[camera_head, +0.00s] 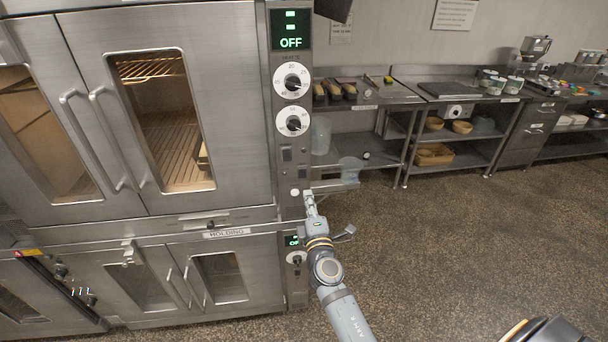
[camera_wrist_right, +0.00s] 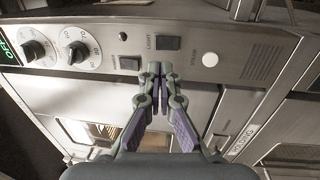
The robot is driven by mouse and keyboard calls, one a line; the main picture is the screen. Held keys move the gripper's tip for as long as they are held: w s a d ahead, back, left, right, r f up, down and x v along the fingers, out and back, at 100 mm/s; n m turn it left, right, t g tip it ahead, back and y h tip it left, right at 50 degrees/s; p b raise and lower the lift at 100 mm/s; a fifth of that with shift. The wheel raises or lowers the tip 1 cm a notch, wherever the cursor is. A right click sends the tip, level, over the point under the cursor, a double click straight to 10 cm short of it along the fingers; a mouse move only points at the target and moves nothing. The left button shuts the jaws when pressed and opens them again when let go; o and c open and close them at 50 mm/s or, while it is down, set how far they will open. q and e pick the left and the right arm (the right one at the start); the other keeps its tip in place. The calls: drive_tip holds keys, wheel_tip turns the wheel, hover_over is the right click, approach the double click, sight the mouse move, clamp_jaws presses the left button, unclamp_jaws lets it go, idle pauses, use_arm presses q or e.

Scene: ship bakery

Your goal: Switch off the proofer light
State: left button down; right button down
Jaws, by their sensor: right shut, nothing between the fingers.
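The proofer (camera_head: 225,120) is a steel cabinet with two glass doors, and a warm glow shows inside its window. Its control panel (camera_head: 279,130) has a green display (camera_head: 291,29) reading OFF and two dials. My right gripper (camera_head: 309,195) also shows at the panel's lower end. My left gripper is out of view.
A lower cabinet marked HOLDING (camera_head: 226,234), with its own small display, is under the proofer. Steel shelving (camera_head: 375,135) with bowls and containers stands to the right along the wall. The speckled floor (camera_head: 470,235) is open at right.

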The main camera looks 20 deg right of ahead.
sight(302, 171)
drive_tip(key=p+x, duration=0.1)
drive_tip(key=x, duration=0.7)
drive_tip(key=shift+w, duration=0.1)
drive_tip(key=shift+w+d, duration=0.1)
drive_tip(key=shift+w+r, duration=0.1)
drive_tip(key=shift+w, duration=0.2)
drive_tip(key=shift+s, duration=0.1)
